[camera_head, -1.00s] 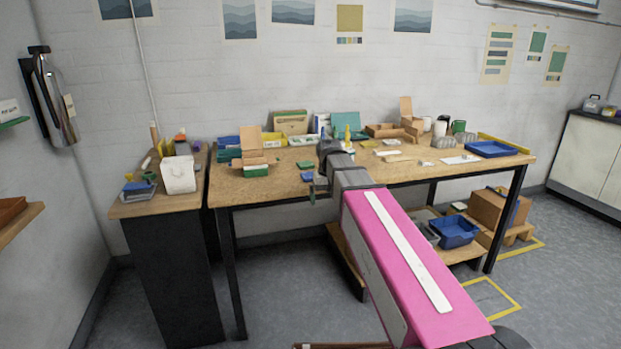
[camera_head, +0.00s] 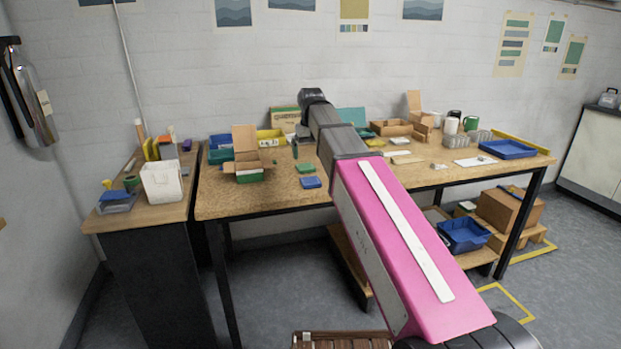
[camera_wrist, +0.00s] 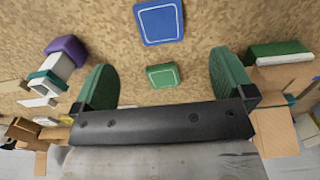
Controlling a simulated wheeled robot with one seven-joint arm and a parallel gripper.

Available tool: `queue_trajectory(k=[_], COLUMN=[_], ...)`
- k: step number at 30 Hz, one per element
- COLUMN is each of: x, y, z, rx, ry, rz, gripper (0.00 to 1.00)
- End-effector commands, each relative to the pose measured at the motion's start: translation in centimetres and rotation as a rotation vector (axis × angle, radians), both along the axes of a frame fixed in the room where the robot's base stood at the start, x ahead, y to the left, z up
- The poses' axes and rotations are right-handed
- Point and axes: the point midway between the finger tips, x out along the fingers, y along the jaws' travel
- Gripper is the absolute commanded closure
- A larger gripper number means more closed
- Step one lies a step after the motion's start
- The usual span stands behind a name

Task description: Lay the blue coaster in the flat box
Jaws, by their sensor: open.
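The blue coaster (camera_head: 311,183) lies flat on the wooden table near its front edge, with a pale outline on its top. It also shows at the top of the wrist view (camera_wrist: 158,22). A smaller green piece (camera_head: 306,169) lies just behind it. My gripper (camera_wrist: 163,68) is open and empty, its green fingers wide apart above the table. In the wrist view the green piece (camera_wrist: 163,76) appears between the fingers, and the blue coaster lies beyond the fingertips. Open cardboard boxes stand at left (camera_head: 246,157) and at the back right (camera_head: 391,127); I cannot tell which is the flat box.
A yellow bin (camera_head: 271,137) stands at the back. A blue tray (camera_head: 508,149) lies at the table's right end, near grey racks and mugs. A side bench with a white container (camera_head: 163,181) stands at left. The front of the table around the coaster is mostly clear.

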Motion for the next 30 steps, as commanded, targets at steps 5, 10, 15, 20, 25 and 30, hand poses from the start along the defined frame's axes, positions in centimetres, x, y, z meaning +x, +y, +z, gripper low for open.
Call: queue_trajectory(k=[5, 10, 15, 20, 25, 30], x=[-0.1, -0.1, -0.1, -0.1, -0.1, -0.2], y=[0.1, 0.0, 0.0, 0.0, 0.0, 0.0], z=[-0.5, -2.4, -4.7, -5.7, -6.8, -9.1], rx=[0.000, -0.001, -0.001, 0.000, -0.001, -0.001], ry=[0.001, 0.002, 0.002, 0.001, 0.002, 0.003], rz=[0.001, 0.001, 0.001, 0.001, 0.001, 0.001], gripper=[0.00, 0.00, 0.00, 0.00, 0.00, 0.00])
